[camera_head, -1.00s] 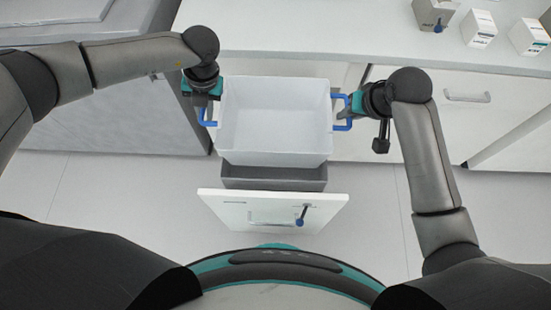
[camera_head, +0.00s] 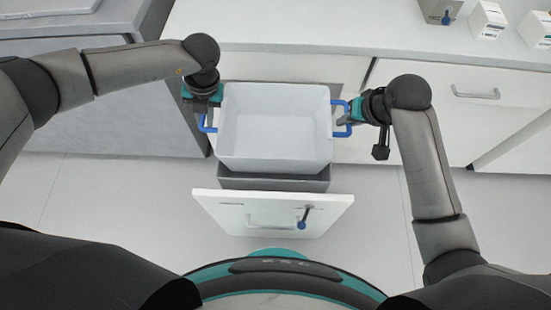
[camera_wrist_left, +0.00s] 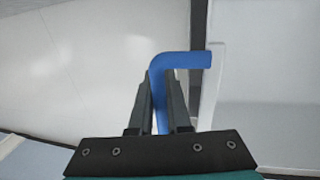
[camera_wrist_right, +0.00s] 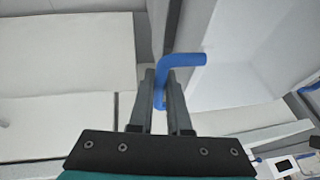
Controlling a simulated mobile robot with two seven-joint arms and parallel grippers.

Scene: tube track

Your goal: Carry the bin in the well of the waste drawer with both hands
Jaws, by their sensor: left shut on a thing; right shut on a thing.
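The white bin (camera_head: 275,128) is an open, empty box with a blue handle on each side. It is over the grey well of the waste drawer (camera_head: 275,183), which is pulled out behind its white front panel (camera_head: 274,213). My left gripper (camera_head: 205,112) is shut on the bin's left blue handle, which also shows between the fingers in the left wrist view (camera_wrist_left: 160,95). My right gripper (camera_head: 352,110) is shut on the right blue handle, seen in the right wrist view (camera_wrist_right: 161,90). The bin's underside is hidden.
A white counter (camera_head: 350,40) runs behind the bin, with small boxes (camera_head: 487,20) at the back right. A closed cabinet front with a handle (camera_head: 475,93) is to the right. A grey cabinet (camera_head: 120,115) stands at the left. The floor in front is clear.

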